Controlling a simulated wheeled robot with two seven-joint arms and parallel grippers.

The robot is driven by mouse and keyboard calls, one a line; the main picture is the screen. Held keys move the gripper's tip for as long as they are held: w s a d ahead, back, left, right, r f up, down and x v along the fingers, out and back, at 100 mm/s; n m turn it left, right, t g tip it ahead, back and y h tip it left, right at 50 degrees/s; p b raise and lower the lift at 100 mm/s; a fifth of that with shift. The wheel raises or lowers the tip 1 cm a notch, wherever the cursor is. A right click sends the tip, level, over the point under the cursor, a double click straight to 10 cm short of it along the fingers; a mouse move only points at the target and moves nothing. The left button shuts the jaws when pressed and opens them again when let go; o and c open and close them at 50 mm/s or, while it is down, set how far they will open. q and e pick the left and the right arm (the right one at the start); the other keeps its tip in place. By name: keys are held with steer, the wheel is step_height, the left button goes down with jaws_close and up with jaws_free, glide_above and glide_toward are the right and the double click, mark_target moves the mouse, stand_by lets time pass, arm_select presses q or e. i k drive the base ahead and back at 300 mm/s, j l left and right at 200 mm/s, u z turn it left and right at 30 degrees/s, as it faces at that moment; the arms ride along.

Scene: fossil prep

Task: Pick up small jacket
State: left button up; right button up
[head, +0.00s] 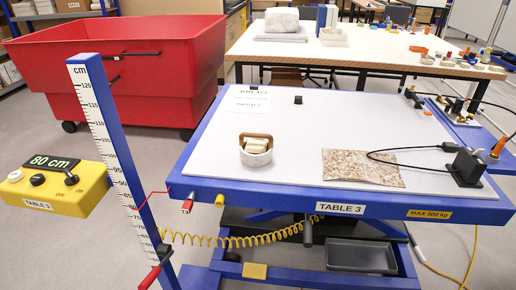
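A small white rounded object with a brown band or handle over it (256,156), which looks like the small jacket, sits on the pale top of the lift table (340,120), left of centre and towards the front. Nothing touches it from above. Neither of my grippers shows in the head view.
A brown speckled slab (362,168) lies right of it, with a black cable and black stand (466,168) beyond. A blue height post (115,150) and yellow control box (55,190) reading 80 cm stand left. A red bin (130,60) and a cluttered bench (380,48) stand behind.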

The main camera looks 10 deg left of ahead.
mark_target(256, 152)
steer(key=i+l, duration=0.4)
steer(key=i, duration=0.15)
steer(key=i+l, duration=0.4)
steer(key=i, duration=0.15)
steer(key=u, duration=1.15)
